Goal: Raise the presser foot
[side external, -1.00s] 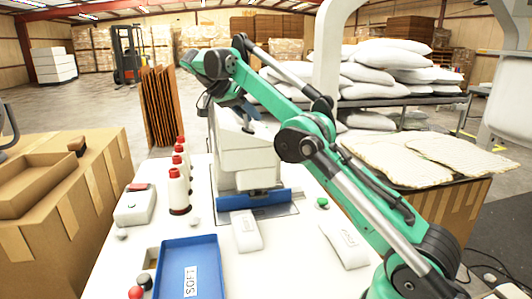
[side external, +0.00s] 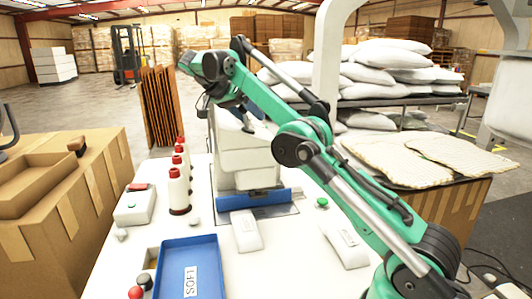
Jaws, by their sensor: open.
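The sewing machine (side external: 246,158) is a white block-like head standing on the white worktable (side external: 285,262). A blue bar (side external: 253,199) runs along its lower front, over a grey plate. I cannot make out the presser foot or its lever clearly. My green arm reaches from the lower right across the machine. My gripper (side external: 246,124) is small and dark at the top of the machine head, partly hidden by the arm. It looks open and empty, and I cannot tell whether it touches the machine.
Several white thread cones with red tops (side external: 179,190) stand left of the machine. A blue tray (side external: 178,285), a control box (side external: 135,206) and two white packets (side external: 246,232) lie on the table. Cardboard boxes (side external: 70,205) stand at left; quilted fabric (side external: 410,160) lies at right.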

